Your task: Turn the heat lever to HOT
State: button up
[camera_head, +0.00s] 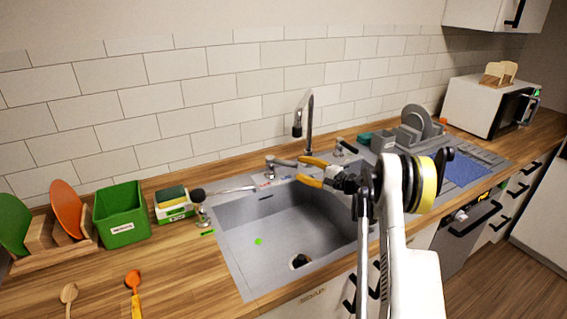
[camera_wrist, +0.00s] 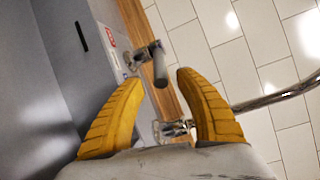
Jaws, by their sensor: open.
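The grey heat lever (camera_head: 284,162) sits on a chrome valve behind the sink, left of the tap. In the wrist view the lever (camera_wrist: 159,66) lies just beyond my fingertips, across the gap between them, with a small red-marked label (camera_wrist: 113,42) beside its valve. My gripper (camera_head: 303,170) has yellow fingers and is open over the sink's back edge, close to the lever's free end. In the wrist view my gripper (camera_wrist: 160,82) has nothing between its tips. Whether a finger touches the lever cannot be told. The label's lettering is too small to read surely.
The tall chrome tap (camera_head: 309,115) rises behind my fingers; its spout (camera_wrist: 275,98) passes right of them in the wrist view. A dark-handled valve (camera_head: 344,147) stands right of it. The sink basin (camera_head: 270,225) below is open. A black-tipped chrome fitting (camera_head: 200,200) stands left.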

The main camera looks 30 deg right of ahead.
aim_at(281, 161)
jog(key=b+x, duration=0.2)
jog(key=x, duration=0.8)
grip_shut()
